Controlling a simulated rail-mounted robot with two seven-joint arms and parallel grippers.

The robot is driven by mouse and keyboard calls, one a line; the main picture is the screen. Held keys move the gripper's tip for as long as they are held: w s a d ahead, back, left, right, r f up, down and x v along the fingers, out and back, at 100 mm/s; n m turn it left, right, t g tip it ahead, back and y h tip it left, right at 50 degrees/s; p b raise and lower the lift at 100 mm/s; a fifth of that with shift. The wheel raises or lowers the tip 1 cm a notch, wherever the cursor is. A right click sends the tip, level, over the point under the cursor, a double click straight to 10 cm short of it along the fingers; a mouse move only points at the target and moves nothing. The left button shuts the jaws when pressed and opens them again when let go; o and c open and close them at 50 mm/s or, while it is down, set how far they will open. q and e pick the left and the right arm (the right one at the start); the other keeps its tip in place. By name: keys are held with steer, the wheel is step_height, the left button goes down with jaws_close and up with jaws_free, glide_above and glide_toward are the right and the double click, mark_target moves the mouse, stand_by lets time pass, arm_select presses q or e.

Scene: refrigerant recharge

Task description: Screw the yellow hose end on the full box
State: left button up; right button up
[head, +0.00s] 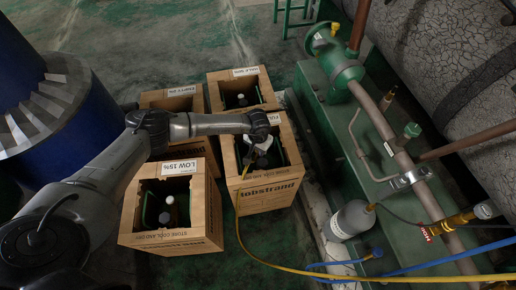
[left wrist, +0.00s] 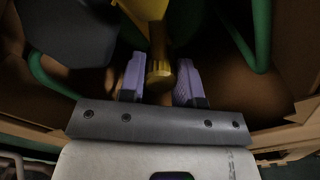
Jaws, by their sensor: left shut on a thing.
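The full box (head: 282,197) is a cardboard carton with an open top, right of the low box in the head view. Its label (head: 274,119) is partly covered by my arm. My left gripper (head: 260,158) reaches down into its opening. In the left wrist view my left gripper (left wrist: 160,84) has its two pale purple pads closed on the brass-yellow hose end (left wrist: 160,74). The yellow hose (head: 238,215) hangs out over the box front and runs to the lower right. The bottle in the box is mostly hidden, so I cannot tell whether the hose end touches its valve. My right gripper is out of view.
The low box (head: 144,238), half box (head: 216,92) and empty box (head: 157,98) stand close around. To the right are a green machine base (head: 323,113) with pipes and a grey cylinder (head: 351,220). A blue hose (head: 420,266) lies at lower right.

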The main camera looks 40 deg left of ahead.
arm_select(q)
steer(key=shift+s+a+f, duration=0.15)
steer(key=shift+f, duration=0.15)
steer(key=shift+m, duration=0.8)
steer(key=o, duration=0.6)
steer(key=shift+f, duration=0.1)
steer(key=o, duration=0.4)
steer(key=shift+a, duration=0.3)
steer(key=shift+d+r, duration=0.1)
steer(key=shift+r, duration=0.1)
steer(key=r+p, duration=0.1)
steer(key=r, duration=0.1)
steer(key=d+r+p, duration=0.1)
steer(key=shift+r+p, duration=0.3)
steer(key=shift+r, duration=0.05)
steer(key=shift+w+a+r+p, duration=0.1)
steer(key=shift+a+r+p, duration=0.15)
steer(key=shift+r+p, duration=1.05)
steer(key=shift+w+a+r+p, duration=0.15)
steer(key=shift+r+p, duration=0.3)
steer(key=shift+r, duration=1.75)
steer(key=shift+s+a+r+p, duration=0.1)
steer(key=shift+a+r+p, duration=0.2)
steer(key=shift+r+p, duration=1)
arm_select(e)
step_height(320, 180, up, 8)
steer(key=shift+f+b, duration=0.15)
steer(key=shift+b, duration=0.3)
